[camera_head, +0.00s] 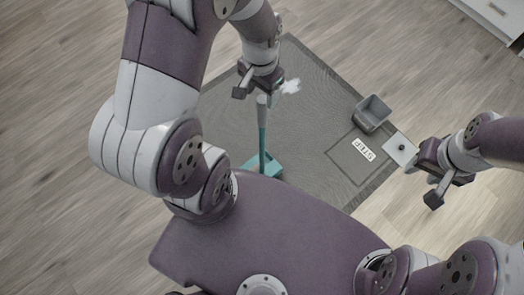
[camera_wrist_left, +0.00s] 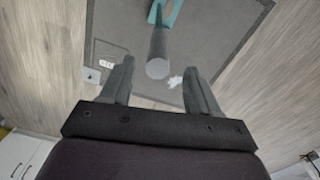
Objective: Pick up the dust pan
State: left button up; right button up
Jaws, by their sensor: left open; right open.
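The dust pan has a teal pan (camera_head: 264,167) on the mat and a long upright handle with a grey top. In the left wrist view the handle's grey end (camera_wrist_left: 157,67) lies in line with the gap between my fingers, and the teal part shows beyond it at the top. My left gripper (camera_head: 258,88) is open just above the handle's top. Its two fingers also show in the left wrist view (camera_wrist_left: 158,75), one on each side of the handle. I cannot tell whether they touch it. My right gripper (camera_head: 423,184) is open and empty at the right.
A dark grey mat (camera_head: 225,130) covers the wooden floor. White scraps (camera_head: 290,86) lie on it beyond the handle. A grey bin (camera_head: 372,113) stands at its right side, near a white square plate (camera_head: 401,149) with a dark knob. A white cabinet (camera_head: 497,12) is at the top right.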

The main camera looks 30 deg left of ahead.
aim_at(262, 105)
pick_arm(q)
jog(key=shift+w+d+f, duration=0.1)
jog(key=shift+w+f, duration=0.1)
jog(key=shift+f, duration=0.3)
notch_tip(262, 105, down, 5)
jog(key=shift+s+b, duration=0.1)
jog(key=shift+b, duration=1)
jog(key=shift+r, duration=0.1)
grip_shut()
jog(key=shift+r, duration=0.1)
